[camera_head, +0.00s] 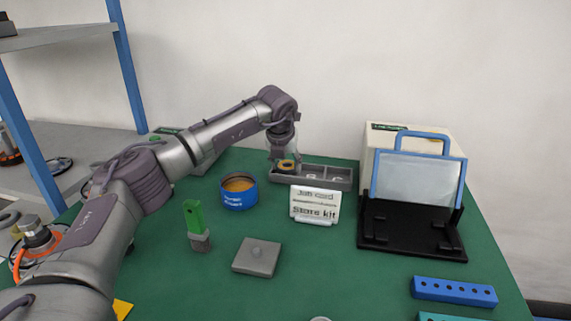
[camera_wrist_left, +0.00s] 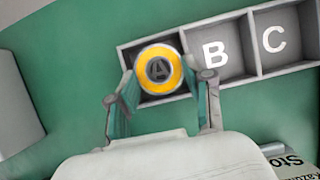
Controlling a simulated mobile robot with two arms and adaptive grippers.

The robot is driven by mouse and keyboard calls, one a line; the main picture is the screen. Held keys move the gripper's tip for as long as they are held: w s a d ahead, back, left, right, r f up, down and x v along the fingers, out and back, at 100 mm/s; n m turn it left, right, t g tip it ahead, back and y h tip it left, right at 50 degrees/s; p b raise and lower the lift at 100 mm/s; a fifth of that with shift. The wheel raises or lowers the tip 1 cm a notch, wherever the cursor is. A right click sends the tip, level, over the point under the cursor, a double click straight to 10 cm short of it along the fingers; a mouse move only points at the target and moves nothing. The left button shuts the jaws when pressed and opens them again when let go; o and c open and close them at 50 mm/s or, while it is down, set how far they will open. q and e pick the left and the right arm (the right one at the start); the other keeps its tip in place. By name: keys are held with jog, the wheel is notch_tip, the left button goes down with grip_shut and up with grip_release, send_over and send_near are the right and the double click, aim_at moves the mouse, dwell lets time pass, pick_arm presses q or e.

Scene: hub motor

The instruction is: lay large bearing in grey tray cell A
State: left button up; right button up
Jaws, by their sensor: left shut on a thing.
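The grey tray (camera_head: 340,186) stands at the back of the green table and has lettered cells; in the left wrist view the tray (camera_wrist_left: 237,46) shows cells A, B and C in a row. In the head view the bearing (camera_head: 286,166) is at the tray's left end under my left gripper (camera_head: 284,160). I cannot tell whether it touches the cell floor. My right gripper is out of view.
A white job card (camera_head: 315,204) stands close in front of the tray. A blue round tin (camera_head: 238,192) is to the left. A black stand with a blue-framed panel (camera_head: 418,181) is to the right. A grey block (camera_head: 257,258) lies in front.

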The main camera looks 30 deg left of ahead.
aim_at(284, 169)
pick_arm(q)
jog(key=shift+s+f, duration=0.2)
jog(key=shift+f, duration=0.45)
jog(key=shift+s+f, duration=0.2)
jog(key=shift+f, duration=0.4)
jog(key=o, duration=0.9)
jog(key=shift+o, duration=1.4)
jog(key=shift+w+f, duration=0.1)
jog(key=shift+f, duration=0.05)
jog(key=shift+o, duration=0.2)
jog(key=shift+w+a+f, duration=0.1)
jog(key=shift+w+f, duration=0.1)
jog(key=shift+a+r, duration=0.1)
jog(key=shift+r, duration=0.05)
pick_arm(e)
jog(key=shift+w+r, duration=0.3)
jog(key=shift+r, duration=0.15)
pick_arm(q)
jog(key=shift+r, duration=0.1)
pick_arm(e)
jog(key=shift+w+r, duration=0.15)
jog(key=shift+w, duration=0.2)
